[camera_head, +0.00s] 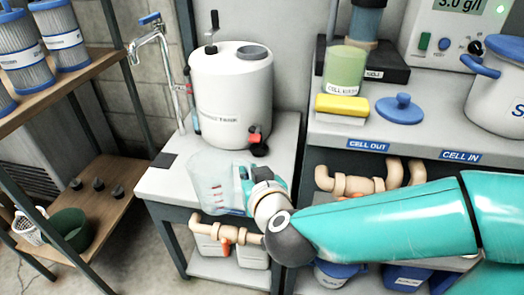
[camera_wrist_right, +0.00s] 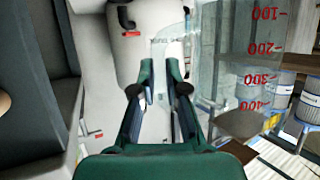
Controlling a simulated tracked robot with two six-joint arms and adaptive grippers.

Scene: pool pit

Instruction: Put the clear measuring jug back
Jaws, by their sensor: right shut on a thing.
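The clear measuring jug (camera_head: 210,183) has red scale marks and hangs about upright at the front of the left bench (camera_head: 283,150), below the white tank. I cannot tell whether it touches the bench. My right gripper (camera_head: 247,180) is at the jug's right side, shut on it, and its fingertips are partly hidden by my wrist. In the right wrist view my gripper fingers (camera_wrist_right: 167,90) reach the near edge of the jug (camera_wrist_right: 225,70), whose red numbers appear upside down. My left gripper is not in view.
A white tank (camera_head: 230,90) with a tap stands on the left bench, beside a dark square pad (camera_head: 163,160). A blue-handled water tap (camera_head: 150,30) is behind.

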